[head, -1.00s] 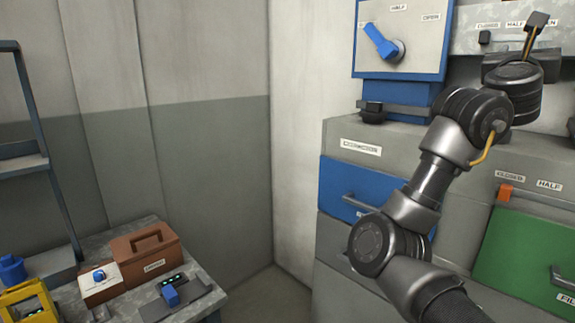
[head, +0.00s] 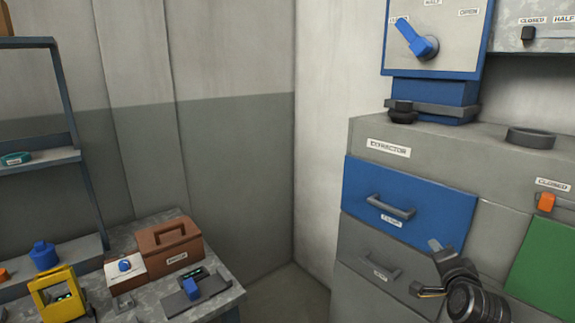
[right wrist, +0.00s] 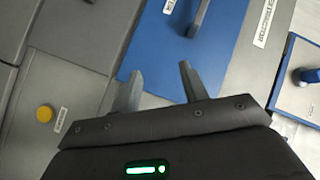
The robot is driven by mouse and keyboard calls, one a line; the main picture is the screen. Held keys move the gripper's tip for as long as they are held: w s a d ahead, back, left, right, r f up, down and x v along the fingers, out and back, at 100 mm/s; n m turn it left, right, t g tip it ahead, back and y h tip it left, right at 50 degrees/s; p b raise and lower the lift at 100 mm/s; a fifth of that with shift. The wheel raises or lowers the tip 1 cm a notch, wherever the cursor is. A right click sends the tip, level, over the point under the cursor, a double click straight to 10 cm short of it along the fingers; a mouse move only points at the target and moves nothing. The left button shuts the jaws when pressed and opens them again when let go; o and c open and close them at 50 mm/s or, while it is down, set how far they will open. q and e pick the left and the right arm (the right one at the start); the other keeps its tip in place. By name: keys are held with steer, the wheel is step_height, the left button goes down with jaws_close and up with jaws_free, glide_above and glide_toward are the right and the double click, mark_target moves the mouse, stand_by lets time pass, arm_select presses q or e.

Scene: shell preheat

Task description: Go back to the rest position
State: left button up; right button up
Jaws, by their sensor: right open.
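My right gripper (head: 432,268) is low in the head view, in front of the grey drawer below the blue drawer (head: 410,203). In the right wrist view its two fingers (right wrist: 160,85) stand apart with nothing between them, and the blue drawer (right wrist: 180,35) lies behind them. My left gripper is in neither current view.
The grey extractor cabinet (head: 450,155) fills the right side, with a blue lever panel (head: 435,40) above it. A bench (head: 215,300) at lower left carries a brown box (head: 168,246), a yellow frame (head: 52,292) and switches. A shelf rack (head: 65,110) stands at far left.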

steer(key=s+a+f+n+g+y, duration=0.1)
steer(key=s+a+f+n+g, duration=0.2)
steer(key=s+f, duration=0.45)
steer(key=s+a+f+n+g+y, duration=0.25)
steer(key=s+f+n, duration=0.25)
steer(key=f, duration=0.5)
steer(key=s+a+f+n+g, duration=0.3)
steer(key=s+f+n, duration=0.15)
steer(key=s, duration=0.75)
steer(key=s+a+f+n+g, duration=0.35)
steer(key=s+f, duration=0.25)
steer(key=s, duration=0.5)
step_height(320, 180, down, 27)
steer(key=s+n, duration=0.1)
steer(key=s, duration=0.1)
steer(key=s+d+f+g, duration=0.2)
steer(key=s+f, duration=1.3)
steer(key=s, duration=0.1)
steer(key=shift+d+f, duration=0.15)
steer(key=shift+d, duration=0.15)
